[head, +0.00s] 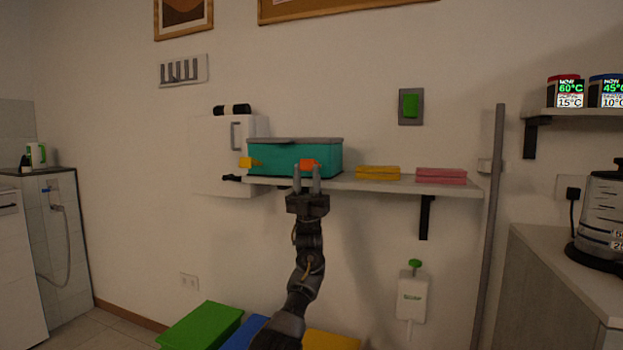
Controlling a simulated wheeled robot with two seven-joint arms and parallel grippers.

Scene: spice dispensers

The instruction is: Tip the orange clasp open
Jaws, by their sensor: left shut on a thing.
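A teal box (270,158) with a grey lid (295,141) sits on the wall shelf. The orange clasp (309,164) is on its front face toward the right. The lid looks closed. My right gripper is not in view.
The shelf (345,184) also holds folded yellow cloths (378,173) and pink cloths (441,176) right of the box. A grey pole (489,230) stands further right. Green (203,325) and yellow (330,341) lids lie below. A counter (560,270) with a kettle-like appliance (600,215) is at right.

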